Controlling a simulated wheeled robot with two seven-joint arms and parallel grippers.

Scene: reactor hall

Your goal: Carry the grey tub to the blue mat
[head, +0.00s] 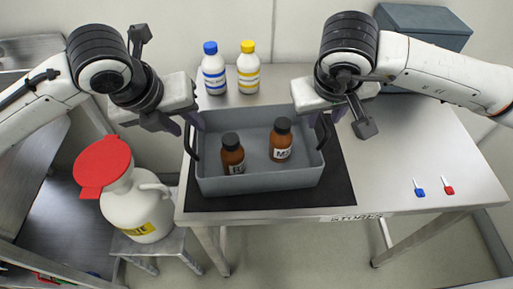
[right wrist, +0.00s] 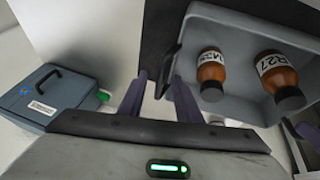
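The grey tub (head: 265,184) stands on a black mat (head: 338,185) on the steel table, with two brown bottles (head: 232,155) (head: 281,142) upright inside. It has a black handle at each end. My left gripper (head: 186,127) is open at the left handle (head: 190,142); whether its fingers straddle the handle is unclear. My right gripper (head: 325,118) is open at the right handle (head: 323,132). In the right wrist view, the handle (right wrist: 170,70) shows between the spread fingers (right wrist: 160,82), not clamped. I see no blue mat.
Two white bottles with blue (head: 214,70) and yellow (head: 248,68) caps stand behind the tub. A blue-grey case (head: 425,25) sits at the back right. Blue (head: 419,190) and red (head: 448,189) small items lie front right. A white jug (head: 138,208) stands left, beside the table.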

